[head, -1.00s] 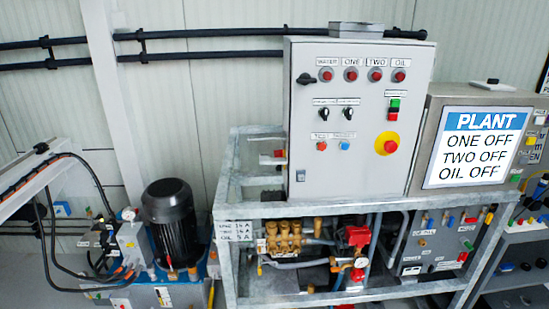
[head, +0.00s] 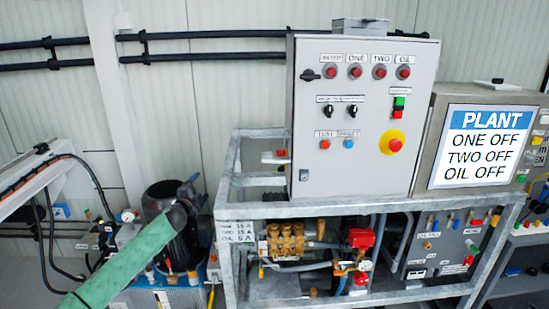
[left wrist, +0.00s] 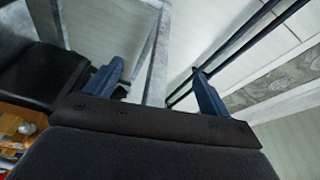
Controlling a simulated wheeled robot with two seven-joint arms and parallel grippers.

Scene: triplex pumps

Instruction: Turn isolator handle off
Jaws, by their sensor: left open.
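The isolator handle (head: 309,75) is a small black handle at the upper left of the grey control cabinet (head: 330,168). It lies roughly level, tilted a little. My left gripper (head: 190,184) is in front of the black motor, left of the cabinet and well below the handle. In the left wrist view its two blue fingers (left wrist: 155,78) stand apart with nothing between them. The handle is not seen in that view. My right gripper is in neither view.
The cabinet stands on a galvanised frame (head: 400,206) above brass pump parts (head: 285,240). A yellow-ringed red stop button (head: 392,143) is on the cabinet. A PLANT sign (head: 488,145) is to its right. Black pipes (head: 215,58) run along the wall.

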